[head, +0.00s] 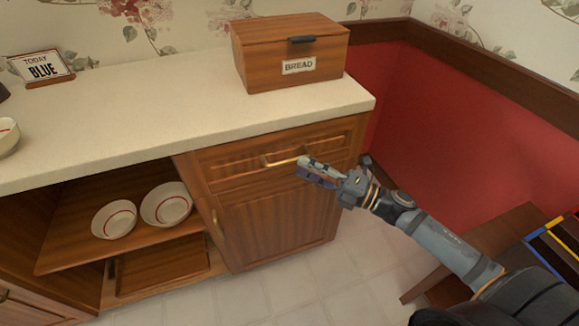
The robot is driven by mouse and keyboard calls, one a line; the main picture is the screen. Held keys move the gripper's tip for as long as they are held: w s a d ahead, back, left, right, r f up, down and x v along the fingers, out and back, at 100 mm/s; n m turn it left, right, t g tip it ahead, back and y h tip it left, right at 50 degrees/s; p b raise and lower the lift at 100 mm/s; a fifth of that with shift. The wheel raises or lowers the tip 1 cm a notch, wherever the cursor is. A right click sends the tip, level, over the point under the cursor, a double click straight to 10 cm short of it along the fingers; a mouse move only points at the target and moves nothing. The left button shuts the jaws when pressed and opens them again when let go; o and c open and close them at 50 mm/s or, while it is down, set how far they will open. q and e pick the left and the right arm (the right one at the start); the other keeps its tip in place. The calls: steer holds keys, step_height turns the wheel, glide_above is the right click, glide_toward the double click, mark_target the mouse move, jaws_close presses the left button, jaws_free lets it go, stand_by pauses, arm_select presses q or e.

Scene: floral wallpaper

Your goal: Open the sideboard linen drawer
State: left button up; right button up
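The drawer (235,171) is in the upper right of the wooden sideboard, just under the cream countertop. Its front looks flush with the cabinet, so it appears shut. A brass bar handle (279,162) is on the middle of the drawer front. My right gripper (304,167) comes in from the lower right, with its fingertips at the right end of the handle. The fingers lie close together, and I cannot tell whether they touch or hold the handle. My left gripper is not in view.
A bread box (270,72) stands on the countertop (150,125), with a sign (42,68) at left. Two bowls sit on the open shelf (80,205). A cabinet door (275,225) is below the drawer. A red wall (465,125) and wooden furniture (470,245) stand right.

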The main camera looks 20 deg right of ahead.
mark_target(289, 161)
steer(key=shift+x, duration=2.65)
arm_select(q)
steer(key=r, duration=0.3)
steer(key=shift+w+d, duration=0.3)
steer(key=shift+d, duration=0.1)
arm_select(e)
jaws_close()
steer(key=shift+f, duration=0.1)
